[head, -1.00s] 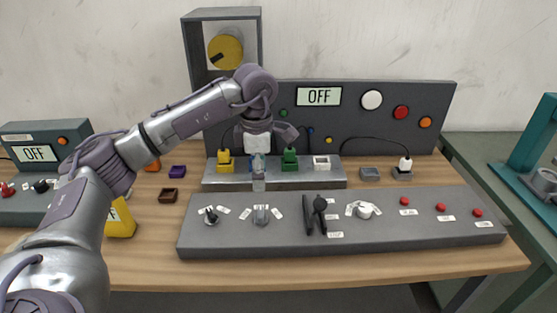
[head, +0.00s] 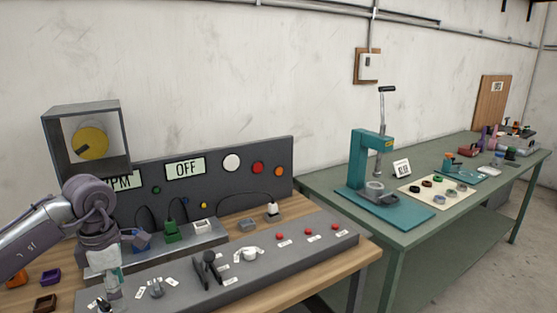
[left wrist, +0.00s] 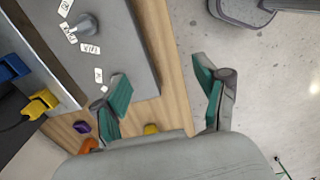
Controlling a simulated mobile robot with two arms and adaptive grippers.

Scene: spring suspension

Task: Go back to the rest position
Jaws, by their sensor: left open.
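My left arm comes in from the left in the head view. Its gripper (head: 108,272) hangs over the left part of the grey control panel (head: 320,238). In the left wrist view the same gripper (left wrist: 165,95) has its two teal-padded fingers wide apart, with nothing between them. Beneath it are the wooden table edge (left wrist: 160,45) and the floor. The panel's knobs, levers and red buttons stand clear of the gripper's fingers, as far as I can see. My right gripper is not in view.
A grey box with a yellow dial (head: 91,142) stands behind my left arm. The display (head: 185,168) reads OFF. A green connector (head: 171,232) sits on the grey block. To the right, a green table (head: 425,215) bears a teal press (head: 362,165) and small parts.

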